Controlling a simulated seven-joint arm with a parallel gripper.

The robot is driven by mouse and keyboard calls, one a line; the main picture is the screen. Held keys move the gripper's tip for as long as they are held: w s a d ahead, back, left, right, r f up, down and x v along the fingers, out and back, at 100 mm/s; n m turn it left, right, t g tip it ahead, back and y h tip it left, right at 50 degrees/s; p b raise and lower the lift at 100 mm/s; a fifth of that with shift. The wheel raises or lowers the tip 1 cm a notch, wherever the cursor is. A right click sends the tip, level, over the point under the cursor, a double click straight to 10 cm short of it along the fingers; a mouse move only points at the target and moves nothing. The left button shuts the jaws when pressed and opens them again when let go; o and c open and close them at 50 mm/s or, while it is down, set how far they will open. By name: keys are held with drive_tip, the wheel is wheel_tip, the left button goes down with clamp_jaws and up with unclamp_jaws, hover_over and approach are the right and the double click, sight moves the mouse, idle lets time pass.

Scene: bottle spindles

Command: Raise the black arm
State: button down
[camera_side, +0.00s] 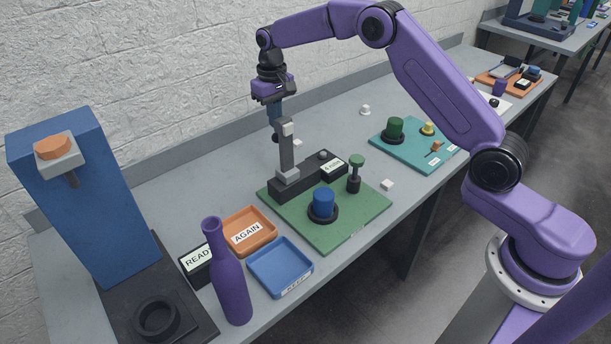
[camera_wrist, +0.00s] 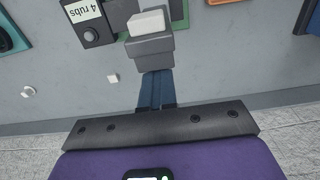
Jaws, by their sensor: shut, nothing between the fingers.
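A black base block (camera_side: 315,176) with a "4 rubs" label sits on a green board (camera_side: 366,205). A dark grey arm (camera_side: 287,158) with a pale pad stands upright from its left end. No other arm shows on the block. In the wrist view the arm's top (camera_wrist: 150,44) with its white pad (camera_wrist: 146,22) is just beyond my fingertips. My gripper (camera_side: 275,122) points down beside the arm's top, on its wall side. Its blue fingers (camera_wrist: 157,78) are shut and empty. I cannot tell whether they touch the arm.
On the board are a blue cylinder (camera_side: 323,202) in a black ring and a green-topped peg (camera_side: 355,174). A purple bottle (camera_side: 230,276), an orange tray (camera_side: 264,223) and a blue tray (camera_side: 281,279) stand nearer. A blue tower (camera_side: 85,205) is left. The wall is close behind.

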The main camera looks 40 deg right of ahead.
drive_tip(key=shift+w+f, duration=0.1)
idle(0.3)
drive_tip(key=shift+w+f, duration=0.2)
drive_tip(key=shift+w, duration=0.45)
unclamp_jaws()
drive_tip(key=shift+r, duration=0.1)
idle(0.4)
wheel_tip(320, 180, up, 7)
idle(0.6)
